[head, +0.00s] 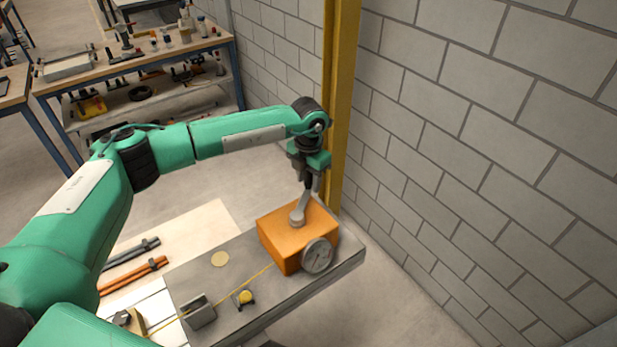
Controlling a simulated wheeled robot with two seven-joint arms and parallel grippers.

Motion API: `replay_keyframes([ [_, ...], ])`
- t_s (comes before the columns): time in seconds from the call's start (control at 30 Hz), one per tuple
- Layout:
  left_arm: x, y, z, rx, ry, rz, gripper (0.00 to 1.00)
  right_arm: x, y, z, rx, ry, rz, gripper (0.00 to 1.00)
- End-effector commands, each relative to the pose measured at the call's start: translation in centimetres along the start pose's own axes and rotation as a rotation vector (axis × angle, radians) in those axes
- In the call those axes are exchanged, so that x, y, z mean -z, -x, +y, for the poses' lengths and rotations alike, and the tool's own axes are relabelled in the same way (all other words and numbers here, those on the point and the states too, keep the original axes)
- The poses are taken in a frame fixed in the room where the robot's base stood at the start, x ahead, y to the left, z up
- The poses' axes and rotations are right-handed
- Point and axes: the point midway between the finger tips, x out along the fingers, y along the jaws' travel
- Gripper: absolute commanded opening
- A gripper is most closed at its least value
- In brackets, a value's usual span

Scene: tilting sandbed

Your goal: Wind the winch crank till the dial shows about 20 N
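The orange winch box (285,239) sits at the far right end of a grey bench plate (240,256). A grey crank (299,211) stands on its top. The round dial (318,256) is on its front right side; its reading is too small to tell. A yellow line (245,285) runs from the box to a grey block (199,311). My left gripper (309,189) points down at the upper end of the crank, with its fingers close together around the handle. The handle is mostly hidden between the fingers. My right gripper is not in view.
A yellow post (340,95) and a block wall (480,130) stand close behind and right of the winch. A small yellow-topped part (245,297) sits beside the line. Dark and orange bars (134,275) lie at left. A cluttered workbench (135,62) is farther back.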

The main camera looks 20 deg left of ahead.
Motion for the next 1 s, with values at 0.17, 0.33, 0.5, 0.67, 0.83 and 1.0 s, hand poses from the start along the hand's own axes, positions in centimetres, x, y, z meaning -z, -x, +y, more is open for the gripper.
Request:
replay_keyframes([
  [0.17, 0.0, 0.0, 0.0, 0.000, 0.000, 0.000, 0.05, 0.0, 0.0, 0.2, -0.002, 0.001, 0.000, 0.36],
  [0.33, 0.0, 0.0, 0.0, 0.000, -0.001, 0.000, 0.00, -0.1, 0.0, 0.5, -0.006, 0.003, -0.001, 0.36],
  [0.5, -0.2, -0.4, -0.5, 0.000, -0.048, -0.001, 0.00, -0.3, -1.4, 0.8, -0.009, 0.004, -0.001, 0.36],
  [0.67, -0.7, -0.6, -1.6, -0.001, -0.158, -0.002, 0.00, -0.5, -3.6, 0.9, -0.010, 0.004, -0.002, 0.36],
  [0.83, -0.9, -0.5, -2.9, 0.000, -0.288, -0.003, 0.00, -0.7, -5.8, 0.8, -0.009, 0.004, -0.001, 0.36],
  [1.0, -1.1, -0.3, -4.1, -0.001, -0.357, -0.003, 0.00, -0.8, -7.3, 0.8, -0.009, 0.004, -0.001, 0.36],
])
